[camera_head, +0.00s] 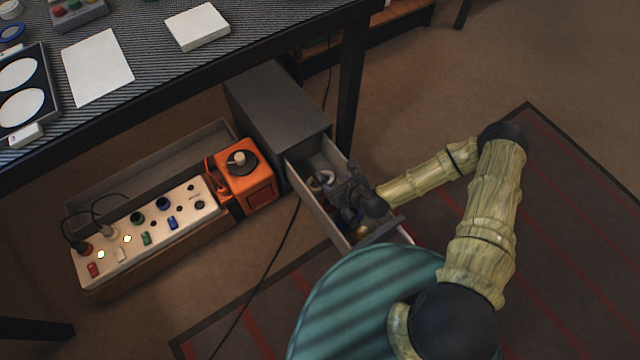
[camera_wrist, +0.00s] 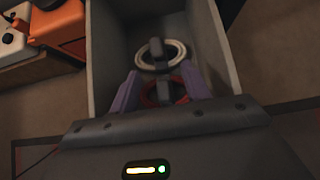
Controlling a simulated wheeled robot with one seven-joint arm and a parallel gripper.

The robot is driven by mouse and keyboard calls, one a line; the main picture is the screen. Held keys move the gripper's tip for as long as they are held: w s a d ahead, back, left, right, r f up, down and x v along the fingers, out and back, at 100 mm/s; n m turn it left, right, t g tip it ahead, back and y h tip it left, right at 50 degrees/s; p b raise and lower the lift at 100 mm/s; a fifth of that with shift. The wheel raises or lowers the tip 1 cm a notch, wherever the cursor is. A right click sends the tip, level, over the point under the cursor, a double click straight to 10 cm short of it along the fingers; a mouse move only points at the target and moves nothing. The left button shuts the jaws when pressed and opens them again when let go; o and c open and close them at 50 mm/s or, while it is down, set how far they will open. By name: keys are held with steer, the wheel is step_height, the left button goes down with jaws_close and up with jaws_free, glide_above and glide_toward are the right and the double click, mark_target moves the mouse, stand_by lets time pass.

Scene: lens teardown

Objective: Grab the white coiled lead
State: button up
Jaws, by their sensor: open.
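The white coiled lead (camera_wrist: 176,47) lies in the open drawer (camera_wrist: 103,50), a ring with a dark piece across its middle. It shows small in the head view (camera_head: 326,176), partly hidden by my gripper. My gripper (camera_wrist: 163,74) is open, with its two purple fingers inside the drawer and the coil a little beyond the fingertips. A red coiled lead (camera_wrist: 149,94) with a similar dark piece lies between the fingers, nearer the palm. I cannot tell the height of the fingers over the coils. In the head view my gripper (camera_head: 342,186) reaches down into the drawer.
The drawer walls (camera_head: 318,205) stand close on both sides of my gripper. The drawer comes out of a grey cabinet (camera_head: 277,112) beside a table leg (camera_head: 351,85). An orange box (camera_head: 245,180) and a white panel with sockets (camera_head: 150,225) stand to the left. The table is above.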

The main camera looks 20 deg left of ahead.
mark_target(321, 177)
steer(key=shift+b+x, duration=0.65)
steer(key=shift+x, duration=1.3)
steer(key=b+x, duration=0.3)
steer(key=x, duration=0.1)
steer(key=shift+a+b, duration=0.3)
steer(key=shift+a, duration=0.05)
steer(key=shift+w+a+f, duration=0.2)
steer(key=shift+w+a, duration=0.05)
steer(key=shift+a, duration=0.05)
jaws_close()
